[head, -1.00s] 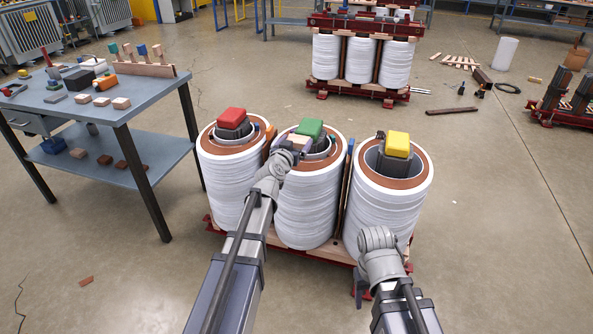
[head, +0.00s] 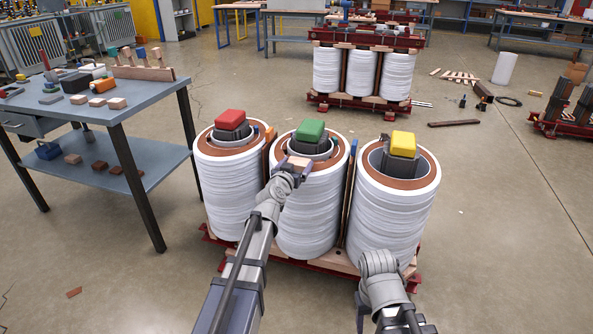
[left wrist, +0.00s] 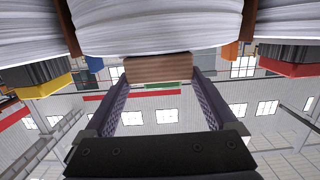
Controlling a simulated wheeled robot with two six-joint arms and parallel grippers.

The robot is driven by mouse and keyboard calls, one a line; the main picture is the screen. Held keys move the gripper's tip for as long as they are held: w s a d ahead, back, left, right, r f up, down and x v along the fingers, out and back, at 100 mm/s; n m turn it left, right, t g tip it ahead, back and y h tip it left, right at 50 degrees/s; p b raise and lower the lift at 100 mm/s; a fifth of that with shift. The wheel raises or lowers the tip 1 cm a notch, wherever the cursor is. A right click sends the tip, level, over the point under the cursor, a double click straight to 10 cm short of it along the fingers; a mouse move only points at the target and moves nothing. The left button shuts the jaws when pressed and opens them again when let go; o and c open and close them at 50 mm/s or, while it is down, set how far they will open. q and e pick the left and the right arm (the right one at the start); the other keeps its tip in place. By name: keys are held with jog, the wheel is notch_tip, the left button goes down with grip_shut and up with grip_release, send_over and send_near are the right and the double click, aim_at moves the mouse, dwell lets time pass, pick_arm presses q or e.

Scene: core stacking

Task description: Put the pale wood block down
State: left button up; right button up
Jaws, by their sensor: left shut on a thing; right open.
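The pale wood block (head: 298,161) is between the fingers of my left gripper (head: 295,168), at the front rim of the middle white coil (head: 310,215). In the left wrist view the block (left wrist: 158,68) sits between the two fingertips of the left gripper (left wrist: 158,80), close against the white winding; I cannot tell whether it touches. The middle coil's grey core carries a green block (head: 310,130). My right gripper (head: 361,316) is low in front of the right coil (head: 390,215), open and mostly hidden by its own arm.
A red block (head: 231,119) tops the left core and a yellow block (head: 403,144) the right core. A grey workbench (head: 150,105) with blocks and tools stands at left. A second coil assembly (head: 362,75) stands behind. Floor at right is mostly clear.

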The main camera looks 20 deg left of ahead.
pick_arm(q)
jog(key=shift+r, duration=0.1)
jog(key=o, duration=1.1)
jog(key=shift+c, duration=0.2)
jog(key=shift+s+r, duration=0.1)
jog(key=shift+s, duration=0.25)
jog(key=s+r+p, duration=0.1)
jog(key=s+p, duration=0.1)
jog(key=s, duration=0.9)
jog(key=shift+a+r, duration=0.2)
jog(key=shift+r, duration=0.1)
jog(key=shift+s, duration=0.1)
